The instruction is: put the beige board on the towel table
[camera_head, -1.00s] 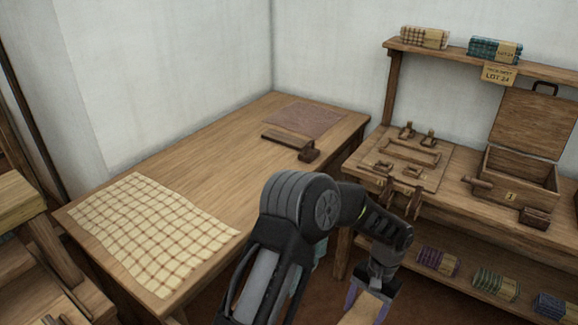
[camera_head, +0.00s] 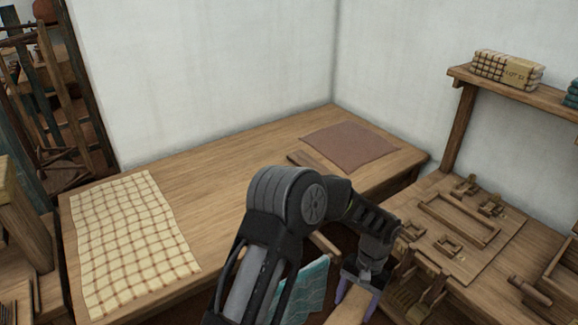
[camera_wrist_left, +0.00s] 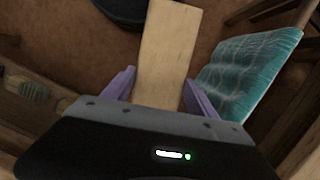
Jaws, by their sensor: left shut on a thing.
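My left gripper (camera_head: 358,288) is shut on the beige board (camera_head: 346,309), in front of the towel table's near edge. In the left wrist view the board (camera_wrist_left: 166,50) sticks out between the two purple fingers of the gripper (camera_wrist_left: 159,92), over the brown floor. The lower end of the board is cut off by the head view's bottom edge. The towel table (camera_head: 225,165) is a long wooden table along the wall. A checked cream towel (camera_head: 130,240) lies on its left end and a brown cloth (camera_head: 350,147) on its far right end. My right gripper is not in view.
A teal cloth (camera_head: 303,288) hangs below the table's front edge; it also shows in the left wrist view (camera_wrist_left: 245,70). A workbench with a wooden fixture board (camera_head: 460,225) stands at right, close to the gripper. The table's middle is bare.

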